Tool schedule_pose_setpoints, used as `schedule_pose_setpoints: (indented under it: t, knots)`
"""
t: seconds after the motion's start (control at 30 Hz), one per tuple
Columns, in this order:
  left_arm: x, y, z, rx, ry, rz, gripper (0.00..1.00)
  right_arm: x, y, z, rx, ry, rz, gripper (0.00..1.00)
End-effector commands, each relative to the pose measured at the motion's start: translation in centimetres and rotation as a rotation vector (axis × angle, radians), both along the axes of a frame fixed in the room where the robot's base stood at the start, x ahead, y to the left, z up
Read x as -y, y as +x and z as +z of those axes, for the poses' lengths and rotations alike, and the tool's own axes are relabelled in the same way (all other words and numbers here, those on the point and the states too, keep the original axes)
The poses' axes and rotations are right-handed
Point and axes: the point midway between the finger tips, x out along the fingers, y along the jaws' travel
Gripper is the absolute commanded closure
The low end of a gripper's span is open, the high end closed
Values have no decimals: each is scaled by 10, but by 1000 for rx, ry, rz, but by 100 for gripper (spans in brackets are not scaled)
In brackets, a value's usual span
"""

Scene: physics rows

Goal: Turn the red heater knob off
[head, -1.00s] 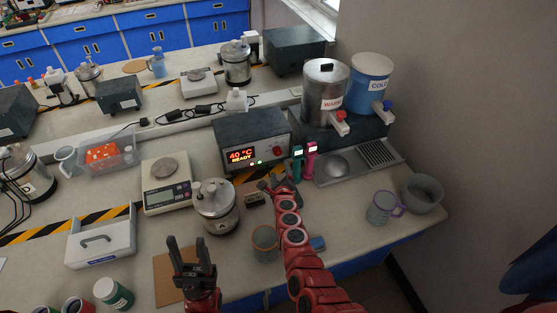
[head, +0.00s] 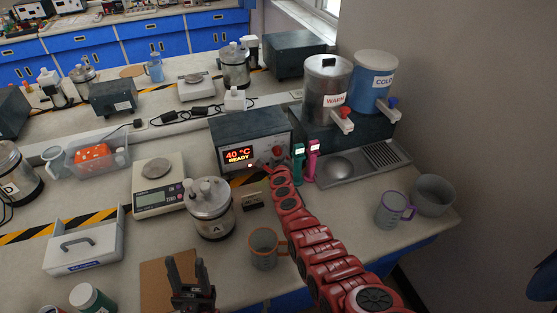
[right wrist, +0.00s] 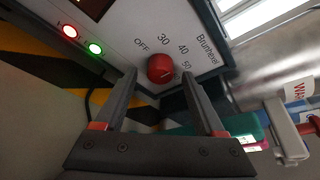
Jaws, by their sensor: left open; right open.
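The heater (head: 240,126) is a dark box with a pale front and a lit display reading 40 °C READY. Its red knob (head: 277,151) is on the front's right side. In the right wrist view the red knob (right wrist: 160,68) sits among OFF, 30, 40 and 50 marks; its pale pointer line is too small to read surely. My right gripper (right wrist: 159,75) is open, its fingertips on either side of the knob with gaps visible. In the head view the right gripper (head: 267,167) is at the heater front. My left gripper (head: 187,263) is open and empty above a brown board.
Red and green lights (right wrist: 84,40) glow on the panel. Green and pink handled things (head: 305,160) stand close right of the heater. Flask A (head: 210,210) and a grey mug (head: 263,250) stand near my right arm. The WARM urn (head: 326,90) is behind right.

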Motion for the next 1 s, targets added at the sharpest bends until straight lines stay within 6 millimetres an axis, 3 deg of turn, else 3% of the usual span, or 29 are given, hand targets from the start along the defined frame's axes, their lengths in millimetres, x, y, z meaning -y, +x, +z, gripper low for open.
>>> schedule_pose_setpoints:
  t: [0.2, 0.5, 0.6, 0.77, 1.0]
  knots:
    - [0, 0, 1, 0, 0, 0, 50, 0, 0, 1, 0, 0, 0, 32]
    - [0, 0, 1, 0, 0, 0, 50, 0, 0, 0, -1, -1, 1, 86]
    - [0, 0, 0, 0, 0, 0, 50, 0, 0, 0, -1, -1, 1, 100]
    - [0, 0, -5, 0, 0, 0, 50, -1, 0, -3, 8, -28, 2, 100]
    - [0, 0, -34, 0, 0, 0, 50, -2, -1, -8, 99, -304, 0, 100]
